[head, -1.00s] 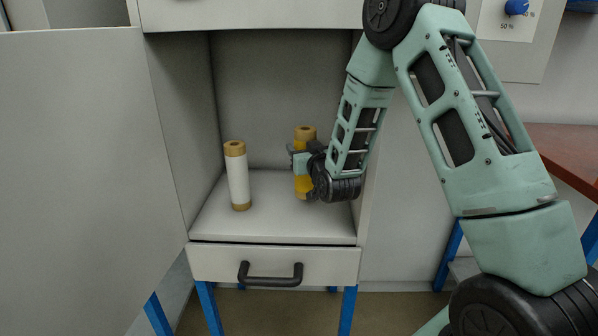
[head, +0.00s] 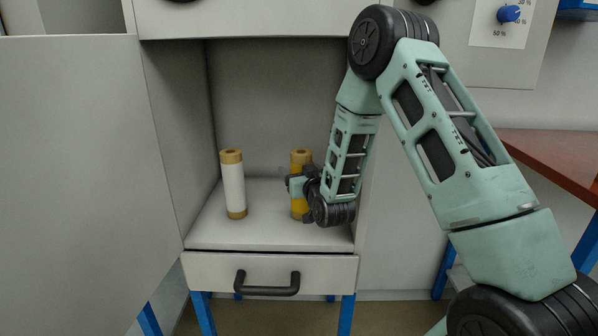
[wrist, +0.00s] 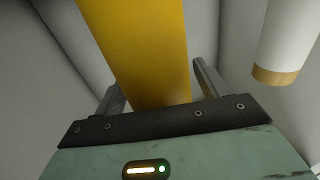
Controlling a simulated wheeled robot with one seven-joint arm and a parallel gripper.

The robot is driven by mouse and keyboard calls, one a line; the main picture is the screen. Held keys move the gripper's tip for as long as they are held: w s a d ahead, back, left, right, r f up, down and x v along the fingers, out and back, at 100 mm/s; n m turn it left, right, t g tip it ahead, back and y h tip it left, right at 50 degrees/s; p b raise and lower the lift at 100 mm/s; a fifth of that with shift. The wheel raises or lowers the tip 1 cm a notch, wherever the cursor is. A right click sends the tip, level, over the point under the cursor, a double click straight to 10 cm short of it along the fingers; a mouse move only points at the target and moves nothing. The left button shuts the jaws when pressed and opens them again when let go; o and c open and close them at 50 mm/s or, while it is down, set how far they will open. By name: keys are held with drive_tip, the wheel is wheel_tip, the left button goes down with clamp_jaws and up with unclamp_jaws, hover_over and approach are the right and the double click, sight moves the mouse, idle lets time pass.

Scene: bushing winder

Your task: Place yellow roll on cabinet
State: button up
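The yellow roll (head: 298,205) stands upright inside the open cabinet (head: 270,235), right of the white roll (head: 233,188). Its base appears to rest on the cabinet floor. My gripper (head: 296,187) reaches in from the right at the yellow roll, covering part of its middle. In the wrist view the yellow roll (wrist: 145,50) lies between my two fingers (wrist: 157,92). A narrow gap shows between the roll and the right finger; the left finger is very close to its edge. The fingers look open around the roll.
The white roll also shows at the upper right of the wrist view (wrist: 290,35), apart from my fingers. The cabinet door (head: 75,180) stands open at the left. A drawer (head: 215,272) with a black handle is below. Free floor lies in front of the rolls.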

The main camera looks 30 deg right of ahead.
drive_tip(key=shift+r+p, duration=0.25)
drive_tip(key=shift+p, duration=0.05)
drive_tip(key=s+a+p, duration=0.2)
drive_tip(key=s+p, duration=0.2)
drive_tip(key=s, duration=0.7)
drive_tip(key=shift+s+a, duration=0.15)
drive_tip(key=shift+s, duration=0.2)
drive_tip(key=shift+f, duration=0.1)
